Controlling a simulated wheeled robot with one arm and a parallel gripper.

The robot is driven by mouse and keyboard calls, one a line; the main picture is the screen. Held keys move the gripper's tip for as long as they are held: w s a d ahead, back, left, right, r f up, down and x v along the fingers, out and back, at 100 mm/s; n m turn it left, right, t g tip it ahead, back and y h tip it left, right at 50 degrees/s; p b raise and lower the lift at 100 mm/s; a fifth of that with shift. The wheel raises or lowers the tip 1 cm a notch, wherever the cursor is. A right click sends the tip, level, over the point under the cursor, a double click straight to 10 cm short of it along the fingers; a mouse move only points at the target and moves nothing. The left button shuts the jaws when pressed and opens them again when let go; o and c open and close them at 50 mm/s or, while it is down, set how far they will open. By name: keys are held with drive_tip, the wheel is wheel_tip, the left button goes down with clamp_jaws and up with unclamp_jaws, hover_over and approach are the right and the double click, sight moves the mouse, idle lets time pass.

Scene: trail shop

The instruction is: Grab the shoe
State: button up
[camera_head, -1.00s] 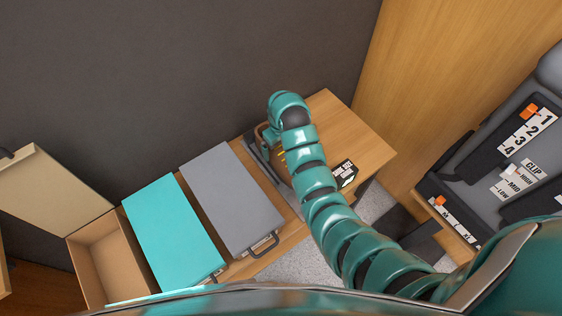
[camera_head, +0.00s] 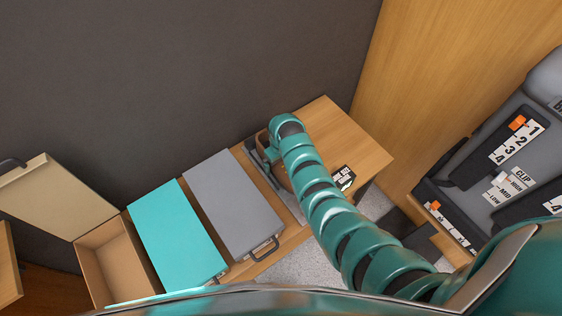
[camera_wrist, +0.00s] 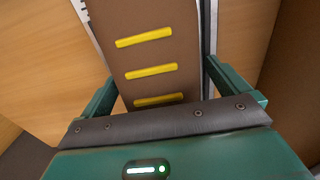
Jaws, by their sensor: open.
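A brown shoe (camera_wrist: 160,55) with several yellow bars across it fills the middle of the wrist view. My gripper (camera_wrist: 158,72) is open, with one green finger on each side of the shoe. Grey strips run along both sides of the shoe there; I cannot tell whether the fingers touch it. In the head view my teal arm reaches down over the wooden bench and hides most of the shoe and my gripper. A grey metal piece (camera_head: 265,168) shows just left of the arm.
On the wooden bench (camera_head: 335,130), a grey box (camera_head: 230,200) and a teal box (camera_head: 170,235) stand left of the arm. Further left is an open, empty-looking box (camera_head: 118,262). A small black sign (camera_head: 343,178) lies right of the arm. A grey backpack-like item (camera_head: 490,150) is at far right.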

drive_tip(key=shift+f, duration=0.15)
drive_tip(key=shift+c, duration=0.4)
drive_tip(key=c, duration=1.2)
